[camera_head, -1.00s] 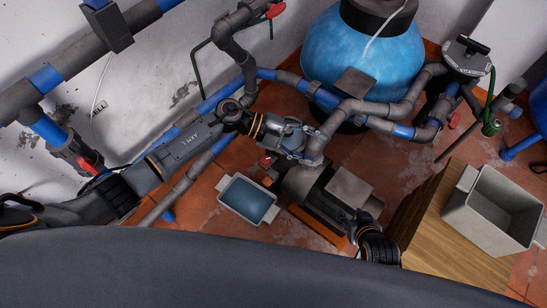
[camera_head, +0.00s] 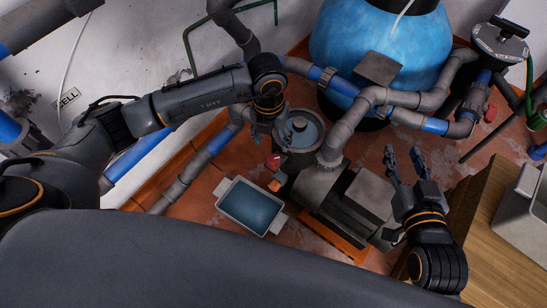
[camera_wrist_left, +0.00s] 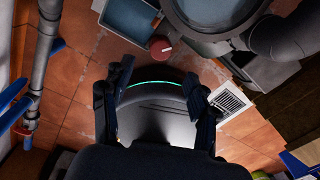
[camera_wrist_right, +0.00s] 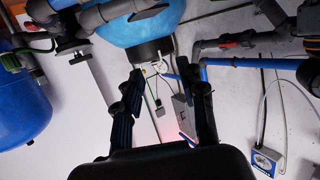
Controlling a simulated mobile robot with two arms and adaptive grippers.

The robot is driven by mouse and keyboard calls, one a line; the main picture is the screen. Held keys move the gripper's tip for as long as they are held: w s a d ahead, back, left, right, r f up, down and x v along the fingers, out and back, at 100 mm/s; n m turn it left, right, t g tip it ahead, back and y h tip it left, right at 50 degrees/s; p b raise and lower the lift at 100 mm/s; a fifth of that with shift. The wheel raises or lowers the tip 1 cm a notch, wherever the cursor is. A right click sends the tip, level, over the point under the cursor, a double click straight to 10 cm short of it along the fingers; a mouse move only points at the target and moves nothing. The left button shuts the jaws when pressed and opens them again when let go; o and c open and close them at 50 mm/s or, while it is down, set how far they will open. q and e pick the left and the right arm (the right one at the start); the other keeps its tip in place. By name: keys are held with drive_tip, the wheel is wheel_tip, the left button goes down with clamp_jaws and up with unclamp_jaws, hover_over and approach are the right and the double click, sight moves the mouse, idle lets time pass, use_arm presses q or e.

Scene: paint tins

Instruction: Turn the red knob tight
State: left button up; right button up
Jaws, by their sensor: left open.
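The red knob (camera_head: 273,162) is small and sits low on the left side of the pump's strainer pot (camera_head: 299,131). In the left wrist view the red knob (camera_wrist_left: 160,47) is round with a light mark, beyond and between the fingertips. My left gripper (camera_head: 268,131) points down beside the pot, above the knob and apart from it. Its fingers stand apart and empty in the left wrist view (camera_wrist_left: 160,88). My right gripper (camera_head: 404,160) is raised right of the pump, its fingers apart and empty.
A grey tub of water (camera_head: 225,187) stands on the tiles left of the pump (camera_head: 345,200). Grey and blue pipes (camera_head: 335,85) run behind the pot, before the blue tank (camera_head: 380,40). A wooden box (camera_head: 478,215) with a grey bin (camera_head: 525,205) stands right.

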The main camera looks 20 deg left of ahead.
sight(273, 158)
use_arm(q)
drive_tip(key=f+b, duration=0.2)
drive_tip(key=f, duration=0.6)
drive_tip(key=shift+d+f, duration=0.2)
drive_tip(key=shift+f+b, duration=0.3)
drive_tip(key=shift+f, duration=0.1)
use_arm(e)
wheel_tip(273, 158, up, 12)
drive_tip(key=a+t+y, duration=0.1)
drive_tip(key=t+y, duration=0.1)
drive_tip(key=t, duration=0.5)
drive_tip(key=shift+a+y, duration=0.35)
drive_tip(key=shift+y, duration=0.05)
drive_tip(key=shift+s, duration=0.1)
use_arm(q)
drive_tip(key=c, duration=1.2)
drive_tip(key=shift+o, duration=0.2)
